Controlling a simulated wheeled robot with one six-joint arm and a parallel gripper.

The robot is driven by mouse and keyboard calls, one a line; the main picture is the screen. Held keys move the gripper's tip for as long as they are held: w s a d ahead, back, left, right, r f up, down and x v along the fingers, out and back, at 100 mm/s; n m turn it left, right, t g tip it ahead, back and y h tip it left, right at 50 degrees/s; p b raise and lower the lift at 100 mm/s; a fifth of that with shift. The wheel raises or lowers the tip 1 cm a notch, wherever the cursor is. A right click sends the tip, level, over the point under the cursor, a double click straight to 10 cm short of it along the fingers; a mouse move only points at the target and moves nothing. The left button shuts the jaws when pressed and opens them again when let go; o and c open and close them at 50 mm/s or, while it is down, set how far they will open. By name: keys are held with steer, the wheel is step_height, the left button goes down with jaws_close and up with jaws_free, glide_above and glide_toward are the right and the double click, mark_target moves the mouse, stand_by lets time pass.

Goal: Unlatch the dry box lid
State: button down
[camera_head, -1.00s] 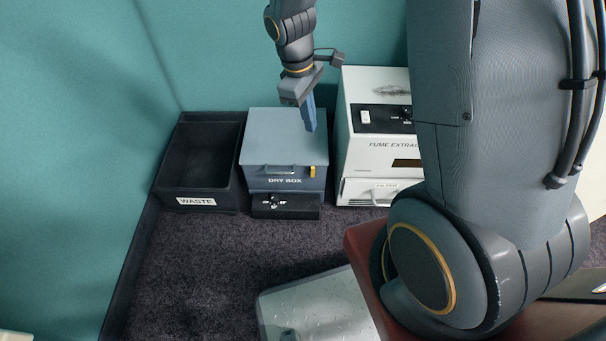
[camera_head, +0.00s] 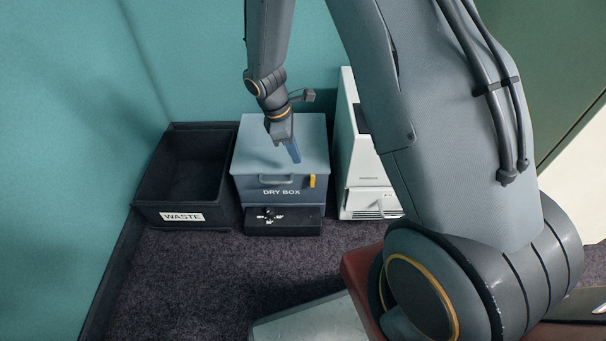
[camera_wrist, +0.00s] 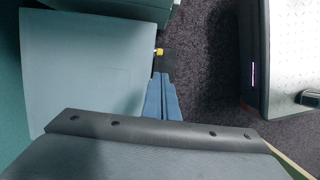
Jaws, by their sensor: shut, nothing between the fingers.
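The dry box (camera_head: 245,152) is a blue-grey box with a flat lid, a front handle (camera_head: 276,179) and a "DRY BOX" label. Its lid is down. A yellow latch (camera_head: 312,181) sits upright on the right of its front face. My gripper (camera_head: 296,160) is shut and empty, pointing down in front of or above the lid's right part. In the wrist view the blue fingers (camera_wrist: 162,112) lie together, with the lid (camera_wrist: 75,75) to their left and the yellow latch (camera_wrist: 159,52) beyond their tips. They look apart from the latch.
A black waste bin (camera_head: 150,205) stands left of the dry box. A white fume extractor (camera_head: 358,200) stands close on the right, partly hidden by my arm. A black unit with knobs (camera_head: 300,225) sits below the box front. Dark carpet lies in front.

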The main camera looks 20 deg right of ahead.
mark_target(312, 180)
steer(key=b+x, duration=0.4)
steer(key=x, duration=0.6)
steer(key=shift+s+d+r+p, duration=0.15)
steer(key=shift+d+p, duration=0.05)
steer(key=shift+p, duration=0.55)
